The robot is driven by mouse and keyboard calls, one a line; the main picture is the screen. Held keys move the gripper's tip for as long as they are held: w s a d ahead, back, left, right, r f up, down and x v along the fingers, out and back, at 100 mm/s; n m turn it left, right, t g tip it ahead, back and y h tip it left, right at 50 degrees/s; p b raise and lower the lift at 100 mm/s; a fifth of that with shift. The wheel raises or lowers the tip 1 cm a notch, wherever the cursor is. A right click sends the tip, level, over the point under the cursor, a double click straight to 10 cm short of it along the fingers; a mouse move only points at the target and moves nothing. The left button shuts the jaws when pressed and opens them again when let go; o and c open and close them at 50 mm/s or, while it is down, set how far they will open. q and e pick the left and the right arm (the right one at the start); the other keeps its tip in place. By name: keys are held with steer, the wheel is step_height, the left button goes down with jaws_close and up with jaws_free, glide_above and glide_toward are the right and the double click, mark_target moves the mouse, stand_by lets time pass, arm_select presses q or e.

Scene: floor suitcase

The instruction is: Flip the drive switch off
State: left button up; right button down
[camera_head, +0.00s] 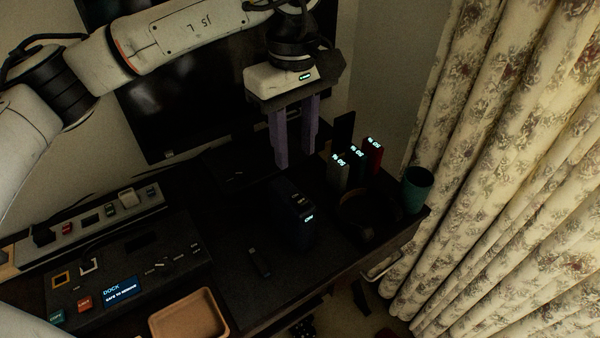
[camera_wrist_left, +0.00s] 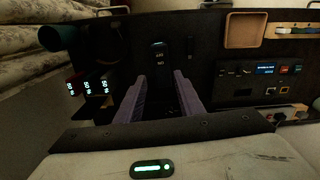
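A dark blue box with a small lit display (camera_head: 290,212), perhaps the drive, stands upright on the desk; it also shows in the left wrist view (camera_wrist_left: 158,54). I cannot make out a switch on it. The dock (camera_head: 155,253) lies at the left, with a lit screen (camera_head: 121,292) reading "DOCK" and a smaller line like "safe to remove", and small pale controls on top. It is at the right in the left wrist view (camera_wrist_left: 245,87). My left gripper (camera_head: 295,158) is open and empty, pointing down above and behind the blue box, apart from it. My right gripper is out of view.
Several upright units with lit displays (camera_head: 357,160) and a teal cup (camera_head: 416,188) stand at the right. A power strip (camera_head: 95,222) runs behind the dock. A tan tray (camera_head: 190,316) and a small dark stick (camera_head: 259,262) lie in front. A monitor (camera_head: 190,90) stands behind.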

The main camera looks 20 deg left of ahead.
mark_target(295, 195)
arm_select(q)
step_height(295, 195, down, 10)
steer(key=shift+r+p, duration=0.1)
steer(key=shift+p, duration=0.65)
